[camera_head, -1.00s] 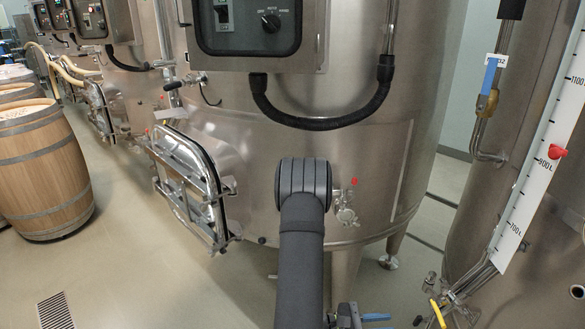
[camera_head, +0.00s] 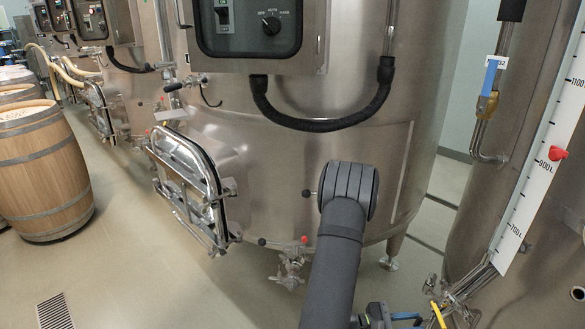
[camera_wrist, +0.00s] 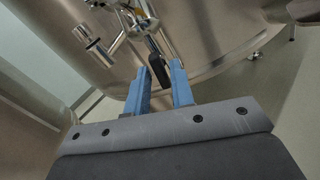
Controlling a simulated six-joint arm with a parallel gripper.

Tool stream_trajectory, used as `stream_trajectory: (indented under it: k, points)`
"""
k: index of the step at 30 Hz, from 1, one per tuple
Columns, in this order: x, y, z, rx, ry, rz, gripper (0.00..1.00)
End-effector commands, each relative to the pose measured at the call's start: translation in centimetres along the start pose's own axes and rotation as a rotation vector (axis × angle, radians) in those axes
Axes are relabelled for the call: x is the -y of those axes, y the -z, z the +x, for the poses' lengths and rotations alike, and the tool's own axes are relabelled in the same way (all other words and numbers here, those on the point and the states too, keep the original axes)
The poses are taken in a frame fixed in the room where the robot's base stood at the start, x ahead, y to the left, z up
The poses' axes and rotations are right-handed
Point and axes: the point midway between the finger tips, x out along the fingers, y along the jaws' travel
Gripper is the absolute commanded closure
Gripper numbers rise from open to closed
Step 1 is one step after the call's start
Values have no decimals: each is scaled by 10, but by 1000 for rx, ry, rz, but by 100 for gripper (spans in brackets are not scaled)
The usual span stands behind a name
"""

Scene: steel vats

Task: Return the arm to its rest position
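My dark grey arm rises from the bottom of the head view in front of a large steel vat. My gripper (camera_head: 408,320) shows at the bottom edge, partly cut off, with blue fingers pointing right. In the wrist view my gripper (camera_wrist: 158,80) has its two blue fingers apart, with a clear gap between them. A black handle (camera_wrist: 157,62) on steel pipework shows through that gap. It appears beyond the fingertips, and I see no grip on it.
The steel vat (camera_head: 290,150) stands close behind my arm. A second vat with a level scale (camera_head: 540,165) stands at right. A wooden barrel (camera_head: 42,170) stands far left. Floor is clear between.

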Motion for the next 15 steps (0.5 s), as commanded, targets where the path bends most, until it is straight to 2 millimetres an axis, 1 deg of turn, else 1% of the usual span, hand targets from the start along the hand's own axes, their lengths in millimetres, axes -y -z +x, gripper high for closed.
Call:
stream_trajectory:
  k: [15]
  points:
    - [0, 0, 0, 0, 1, 409, 78]
